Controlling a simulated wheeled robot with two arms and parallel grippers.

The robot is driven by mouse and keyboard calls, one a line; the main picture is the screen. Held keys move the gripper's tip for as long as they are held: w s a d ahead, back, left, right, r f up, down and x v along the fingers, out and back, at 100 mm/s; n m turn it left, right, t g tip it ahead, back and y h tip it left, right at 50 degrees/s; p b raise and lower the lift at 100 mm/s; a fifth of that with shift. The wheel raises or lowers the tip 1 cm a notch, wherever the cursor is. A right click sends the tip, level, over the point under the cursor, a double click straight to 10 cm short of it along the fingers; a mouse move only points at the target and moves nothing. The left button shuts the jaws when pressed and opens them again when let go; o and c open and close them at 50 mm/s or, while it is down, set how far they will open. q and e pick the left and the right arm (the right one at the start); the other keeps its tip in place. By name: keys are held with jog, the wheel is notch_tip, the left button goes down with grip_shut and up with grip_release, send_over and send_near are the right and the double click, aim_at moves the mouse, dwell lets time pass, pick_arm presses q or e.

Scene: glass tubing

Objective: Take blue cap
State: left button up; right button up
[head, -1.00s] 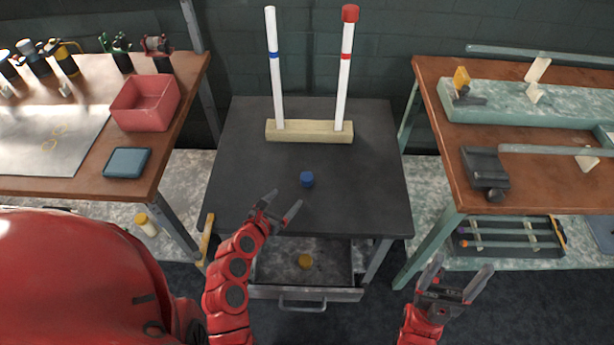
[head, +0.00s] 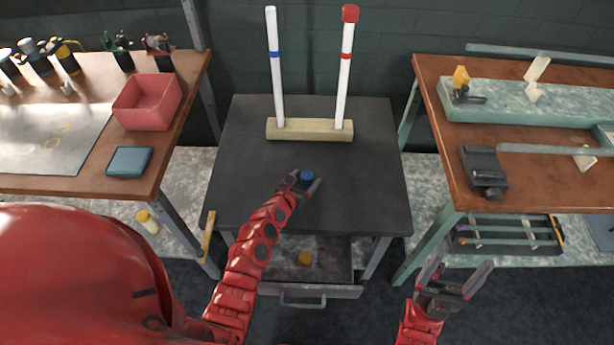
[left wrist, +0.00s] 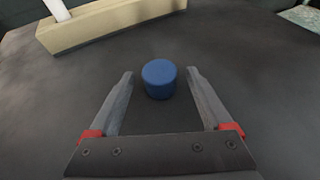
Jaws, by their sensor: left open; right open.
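The blue cap (head: 307,175) stands on the dark table in the middle. In the left wrist view the cap (left wrist: 159,78) is between and just beyond the fingertips, apart from both. My left gripper (head: 304,184) is open and low over the table at the cap; its fingers also show in the left wrist view (left wrist: 160,78). My right gripper (head: 463,272) is open and empty, in front of the right bench and away from the cap.
A wooden block (head: 310,129) at the table's back holds two upright white tubes, one blue-banded (head: 275,75), one red-banded with a red cap (head: 350,13). An open drawer (head: 322,292) below holds a yellow cap (head: 305,258). The table around the cap is clear.

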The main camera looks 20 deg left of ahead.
pick_arm(q)
jog(key=shift+w, duration=0.1)
grip_shut()
dwell(0.4)
